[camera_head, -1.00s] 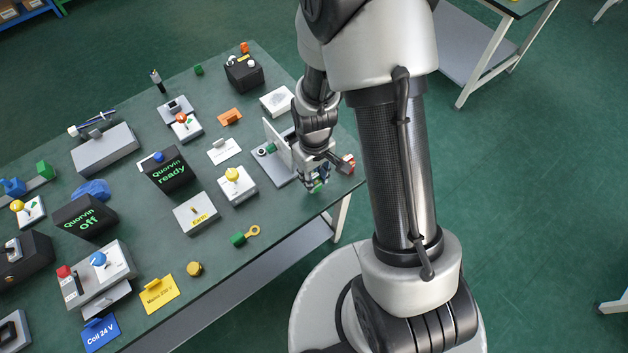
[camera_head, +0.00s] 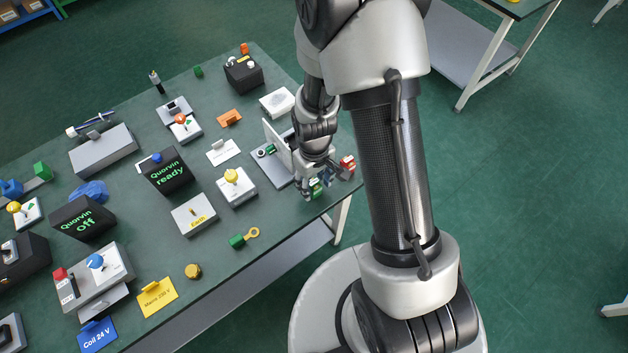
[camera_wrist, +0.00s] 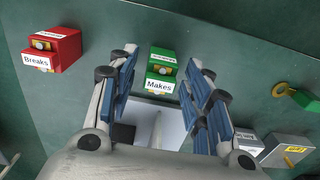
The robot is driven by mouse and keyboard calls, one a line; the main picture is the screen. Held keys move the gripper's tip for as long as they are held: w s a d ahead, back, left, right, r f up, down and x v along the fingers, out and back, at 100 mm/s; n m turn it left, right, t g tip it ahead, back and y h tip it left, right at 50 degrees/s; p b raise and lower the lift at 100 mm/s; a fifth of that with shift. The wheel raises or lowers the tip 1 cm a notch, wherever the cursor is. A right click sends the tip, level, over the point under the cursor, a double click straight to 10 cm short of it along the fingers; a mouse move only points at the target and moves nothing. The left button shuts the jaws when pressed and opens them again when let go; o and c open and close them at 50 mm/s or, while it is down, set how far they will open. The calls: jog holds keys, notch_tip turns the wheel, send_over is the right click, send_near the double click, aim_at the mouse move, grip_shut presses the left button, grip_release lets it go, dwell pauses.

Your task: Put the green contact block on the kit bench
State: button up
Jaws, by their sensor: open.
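The green contact block (camera_wrist: 161,72), labelled "Makes", lies on the green bench top (camera_wrist: 110,20). In the wrist view it sits between the fingertips of my open gripper (camera_wrist: 160,64), with a gap at each side. In the head view my gripper (camera_head: 320,180) is low over the right end of the bench, and the green block (camera_head: 316,188) is partly hidden by the fingers. A red block (camera_wrist: 52,50) labelled "Breaks" lies left of the gripper in the wrist view. I cannot tell which bench is the kit bench.
A grey stand with an upright plate (camera_head: 279,143) is close beside my gripper. A green tag with a yellow ring (camera_head: 245,238) and a switch box (camera_head: 195,214) lie nearby. Another bench (camera_head: 515,8) stands at the upper right, with open floor between.

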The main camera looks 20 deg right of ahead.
jog(key=shift+r, duration=0.1)
notch_tip(320, 180, up, 12)
jog(key=p, duration=0.5)
notch_tip(320, 180, up, 14)
jog(key=m+t, duration=0.1)
jog(key=t, duration=0.1)
send_over(314, 182)
jog(key=s, duration=0.3)
jog(key=s+r+m+t, duration=0.2)
jog(key=s+r, duration=0.8)
jog(key=s, duration=0.2)
jog(key=shift+r+m+t, duration=0.3)
jog(key=shift+r, duration=0.1)
jog(key=shift+d, duration=0.1)
